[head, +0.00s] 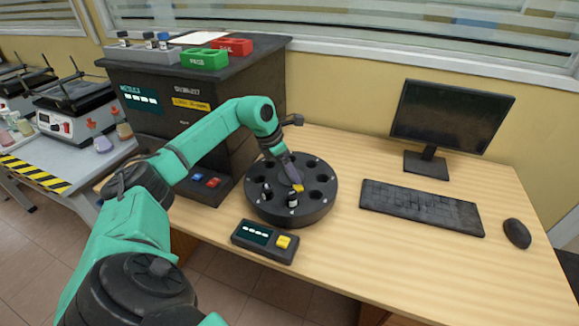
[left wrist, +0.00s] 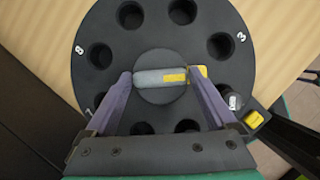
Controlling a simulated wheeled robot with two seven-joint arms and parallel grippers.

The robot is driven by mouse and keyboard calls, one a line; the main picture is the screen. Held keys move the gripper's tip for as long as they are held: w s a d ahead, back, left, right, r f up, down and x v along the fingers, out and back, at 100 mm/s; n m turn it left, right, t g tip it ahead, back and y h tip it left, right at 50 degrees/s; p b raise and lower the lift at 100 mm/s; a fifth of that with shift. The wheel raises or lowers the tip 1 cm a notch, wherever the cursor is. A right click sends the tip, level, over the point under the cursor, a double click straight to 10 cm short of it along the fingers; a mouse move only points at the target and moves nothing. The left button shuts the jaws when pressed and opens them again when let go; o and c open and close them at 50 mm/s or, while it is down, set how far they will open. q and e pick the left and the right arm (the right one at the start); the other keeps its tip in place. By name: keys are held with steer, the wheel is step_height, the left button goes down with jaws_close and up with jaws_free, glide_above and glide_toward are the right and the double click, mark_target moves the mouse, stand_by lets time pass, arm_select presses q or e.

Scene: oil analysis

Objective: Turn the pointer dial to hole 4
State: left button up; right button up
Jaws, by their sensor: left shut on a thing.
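The black round carousel (head: 262,211) with a ring of holes sits on the wooden desk; it fills the left wrist view (left wrist: 110,75). Its grey pointer dial (left wrist: 148,78), with a yellow end, lies across the hub. My left gripper (head: 293,180) reaches down over the hub. Its two fingers (left wrist: 160,80) are shut on the pointer dial, one at each end. In the wrist view the yellow end points right, below the number 3 (left wrist: 241,37), roughly toward a hole with a vial (left wrist: 234,101). The number 4 is not readable. My right gripper is not in view.
A control box (head: 250,234) with a yellow button (head: 284,241) stands just in front of the carousel. A dark analyzer cabinet (head: 150,125) stands at its left. A keyboard (head: 420,208), monitor (head: 450,117) and mouse (head: 517,233) are at the right. The desk's front right is clear.

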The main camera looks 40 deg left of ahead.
arm_select(q)
steer(key=shift+w+a+r+m+g+h+p, duration=0.1)
steer(key=shift+m+g+h+p, duration=0.2)
steer(key=shift+m, duration=0.8)
steer(key=shift+m+g+h+p, duration=0.1)
steer(key=shift+m+h+p, duration=0.3)
steer(key=shift+m, duration=0.7)
steer(key=o, duration=1.1)
steer(key=shift+c, duration=0.2)
